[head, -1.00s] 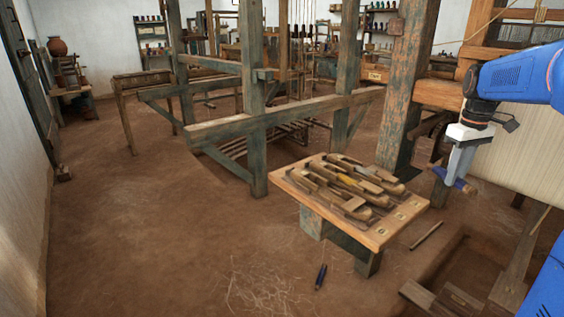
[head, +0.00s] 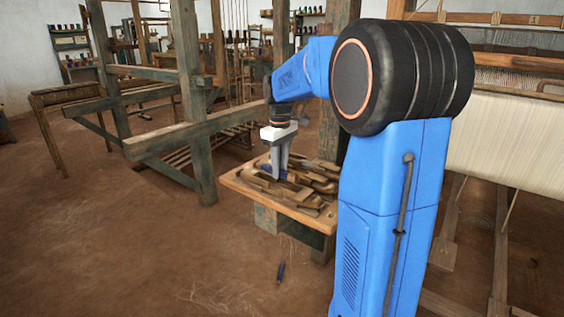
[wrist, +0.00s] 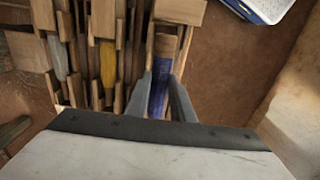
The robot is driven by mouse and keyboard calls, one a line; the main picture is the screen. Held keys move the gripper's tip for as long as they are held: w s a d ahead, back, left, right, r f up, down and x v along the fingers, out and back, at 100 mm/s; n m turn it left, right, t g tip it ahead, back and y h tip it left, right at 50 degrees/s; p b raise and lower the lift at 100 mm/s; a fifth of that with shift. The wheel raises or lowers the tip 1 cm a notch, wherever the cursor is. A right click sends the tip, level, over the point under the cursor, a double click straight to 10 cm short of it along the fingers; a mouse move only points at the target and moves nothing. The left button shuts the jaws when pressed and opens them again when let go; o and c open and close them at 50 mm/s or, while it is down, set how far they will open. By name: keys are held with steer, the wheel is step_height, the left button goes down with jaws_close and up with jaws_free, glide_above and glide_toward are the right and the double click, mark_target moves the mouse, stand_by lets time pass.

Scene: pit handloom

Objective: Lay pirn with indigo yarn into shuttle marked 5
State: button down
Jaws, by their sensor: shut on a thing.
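My gripper (head: 280,172) is over the left part of a low bench (head: 312,220) and is shut on the pirn with indigo yarn. In the wrist view the blue pirn (wrist: 158,95) lies between the two fingers, lengthwise along a wooden shuttle (wrist: 165,44) at the right end of the row. I cannot tell whether the pirn touches the shuttle or is just above it. No number is readable, so I cannot tell which shuttle is marked 5. The gripper hides part of this shuttle.
Several other shuttles lie close together; one holds a yellow pirn (wrist: 108,62). A loom post (head: 190,100) stands behind left. A blue and white tray (wrist: 268,8) shows in the wrist view.

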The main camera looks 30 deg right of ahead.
steer(key=shift+d+f, duration=0.15)
steer(key=shift+f, duration=1.8)
steer(key=c, duration=1.5)
jaws_free()
steer(key=shift+o, duration=0.2)
steer(key=shift+r, duration=4)
